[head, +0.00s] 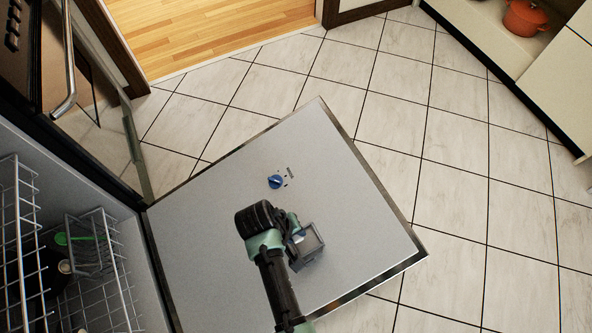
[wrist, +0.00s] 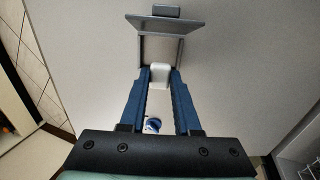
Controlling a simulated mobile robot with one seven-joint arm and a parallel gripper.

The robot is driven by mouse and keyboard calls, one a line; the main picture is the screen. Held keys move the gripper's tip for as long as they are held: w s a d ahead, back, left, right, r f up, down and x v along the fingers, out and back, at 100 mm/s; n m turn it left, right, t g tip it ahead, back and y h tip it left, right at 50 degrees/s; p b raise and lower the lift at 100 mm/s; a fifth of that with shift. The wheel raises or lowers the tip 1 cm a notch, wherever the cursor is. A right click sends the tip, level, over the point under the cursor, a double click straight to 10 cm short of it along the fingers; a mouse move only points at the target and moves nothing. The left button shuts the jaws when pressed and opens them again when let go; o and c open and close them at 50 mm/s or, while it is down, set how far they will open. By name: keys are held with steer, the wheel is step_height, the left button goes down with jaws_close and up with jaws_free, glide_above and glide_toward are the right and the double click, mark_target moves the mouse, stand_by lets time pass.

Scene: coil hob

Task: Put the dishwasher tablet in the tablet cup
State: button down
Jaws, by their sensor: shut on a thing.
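The white dishwasher tablet (wrist: 159,78) is between the blue fingertips of my gripper (wrist: 159,76) in the wrist view, and the gripper is shut on it. The grey tablet cup (wrist: 142,48) is just beyond the fingertips, with its flat lid (wrist: 165,27) raised. The tablet overlaps the near side of the cup's opening in the wrist view; I cannot tell whether it is inside or above it. In the head view my gripper (head: 297,234) is at the left side of the cup (head: 312,240), and my wrist hides part of this area.
The open dishwasher door (head: 210,215) lies flat, with a blue knob (head: 275,182) on it beyond my gripper. The wire rack (head: 105,260) stands at the left. An oven handle (head: 66,80) juts out at upper left. The tiled floor (head: 450,180) at right is clear.

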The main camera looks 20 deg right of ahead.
steer(key=shift+s+d+f, duration=0.2)
steer(key=shift+s+f, duration=0.05)
steer(key=shift+f, duration=0.4)
steer(key=b+x, duration=0.4)
steer(key=b, duration=0.1)
steer(key=shift+f, duration=0.15)
steer(key=shift+d+f+b, duration=0.3)
steer(key=shift+f+b, duration=0.1)
steer(key=shift+f, duration=0.25)
steer(key=c, duration=0.5)
jaws_free()
steer(key=shift+c, duration=0.2)
steer(key=p+v, duration=0.7)
steer(key=v, duration=0.6)
steer(key=shift+w+a, duration=0.1)
